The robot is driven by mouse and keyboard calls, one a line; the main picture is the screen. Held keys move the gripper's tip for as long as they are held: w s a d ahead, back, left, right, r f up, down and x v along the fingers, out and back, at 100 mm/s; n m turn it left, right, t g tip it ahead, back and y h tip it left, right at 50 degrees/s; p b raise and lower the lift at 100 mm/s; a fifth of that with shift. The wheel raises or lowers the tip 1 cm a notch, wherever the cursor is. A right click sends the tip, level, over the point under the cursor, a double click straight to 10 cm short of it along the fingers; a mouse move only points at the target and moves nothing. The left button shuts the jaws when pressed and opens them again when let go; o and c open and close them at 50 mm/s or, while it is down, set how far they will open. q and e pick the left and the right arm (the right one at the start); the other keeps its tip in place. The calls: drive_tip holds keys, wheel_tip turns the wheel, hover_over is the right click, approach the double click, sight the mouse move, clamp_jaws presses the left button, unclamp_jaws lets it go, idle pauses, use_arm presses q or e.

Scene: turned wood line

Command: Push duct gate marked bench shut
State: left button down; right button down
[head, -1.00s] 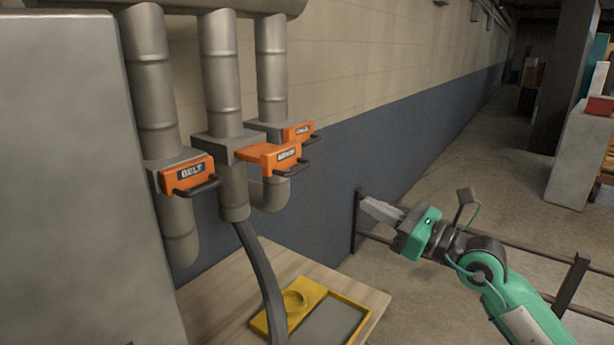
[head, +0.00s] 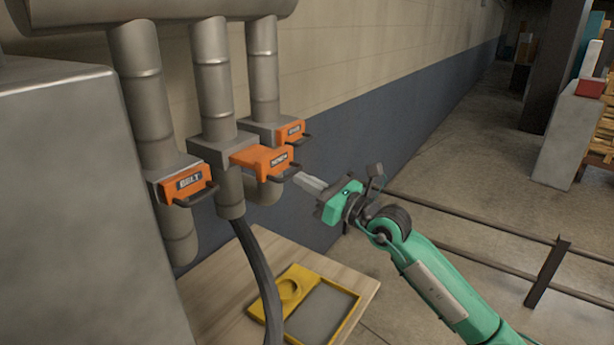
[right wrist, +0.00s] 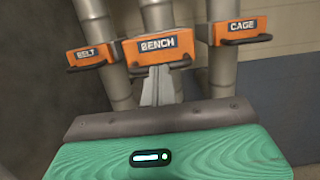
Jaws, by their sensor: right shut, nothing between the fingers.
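The orange duct gate marked BENCH (head: 262,160) sits in the middle duct and stands farther out of its grey housing than the gates beside it. It has a dark handle on its front, and it shows in the right wrist view (right wrist: 158,50). My right gripper (head: 300,180) is shut and empty, its fingertips close to the BENCH gate's handle. In the right wrist view the fingers (right wrist: 156,78) point at the gate just below its label. I cannot tell whether they touch the handle. My left gripper is not in view.
The BELT gate (head: 187,184) is on the left duct and the CAGE gate (head: 291,131) on the right one. A wooden bench (head: 225,280) with a yellow tray (head: 345,328) lies below. A dark hose (head: 262,265) hangs from the middle duct. A rail (head: 470,243) stands at the right.

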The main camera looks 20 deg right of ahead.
sight(280, 172)
idle(0.3)
drive_tip(key=x, duration=0.3)
drive_tip(key=f+x, duration=0.1)
drive_tip(key=x, duration=0.4)
drive_tip(key=shift+w+a+f, duration=0.25)
drive_tip(key=shift+w+a, duration=0.05)
drive_tip(key=shift+w, duration=0.15)
drive_tip(key=shift+d+r, duration=0.1)
drive_tip(key=shift+r, duration=0.05)
drive_tip(key=shift+s, duration=0.1)
